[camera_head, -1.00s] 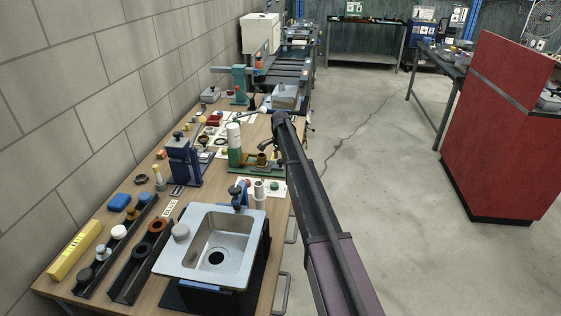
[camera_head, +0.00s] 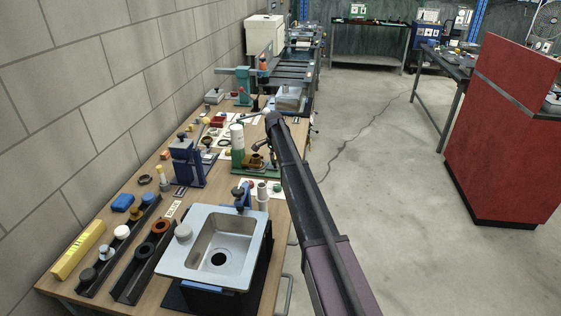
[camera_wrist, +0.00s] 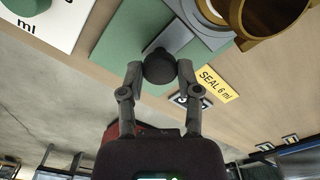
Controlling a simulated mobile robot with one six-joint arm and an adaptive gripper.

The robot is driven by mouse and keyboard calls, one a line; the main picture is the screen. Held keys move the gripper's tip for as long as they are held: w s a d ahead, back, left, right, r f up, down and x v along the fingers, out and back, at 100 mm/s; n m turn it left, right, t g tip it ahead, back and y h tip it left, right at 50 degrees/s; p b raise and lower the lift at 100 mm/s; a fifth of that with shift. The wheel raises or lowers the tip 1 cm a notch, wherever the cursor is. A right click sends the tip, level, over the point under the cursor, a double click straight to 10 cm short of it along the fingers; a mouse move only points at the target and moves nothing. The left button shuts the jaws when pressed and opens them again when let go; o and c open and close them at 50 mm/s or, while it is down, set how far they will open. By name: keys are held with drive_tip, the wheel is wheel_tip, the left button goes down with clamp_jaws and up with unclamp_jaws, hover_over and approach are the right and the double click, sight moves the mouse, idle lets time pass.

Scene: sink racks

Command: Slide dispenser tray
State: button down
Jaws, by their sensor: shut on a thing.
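The dispenser shows in the head view as a green stand with a white cylinder (camera_head: 237,137) on top. Its green base (camera_wrist: 125,30) fills the upper part of the wrist view. The grey tray (camera_wrist: 168,32) lies on this base, with a brass cup (camera_wrist: 272,12) beside its knob. The cup also shows in the head view (camera_head: 257,162), close to the stand. My gripper (camera_wrist: 160,72) is shut on the tray's dark round knob (camera_wrist: 158,66), one finger on each side. In the head view my arm hides much of the gripper and knob.
A yellow "SEAL 6 ml" label (camera_wrist: 218,84) is on the bench edge beside the base. The sink (camera_head: 185,270) stands nearer me, and a blue fixture (camera_head: 187,162) stands left of the dispenser. The floor right of the bench is clear.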

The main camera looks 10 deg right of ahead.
drive_tip(key=shift+a, duration=0.25)
drive_tip(key=shift+c, duration=1.5)
unclamp_jaws()
drive_tip(key=shift+d, duration=0.15)
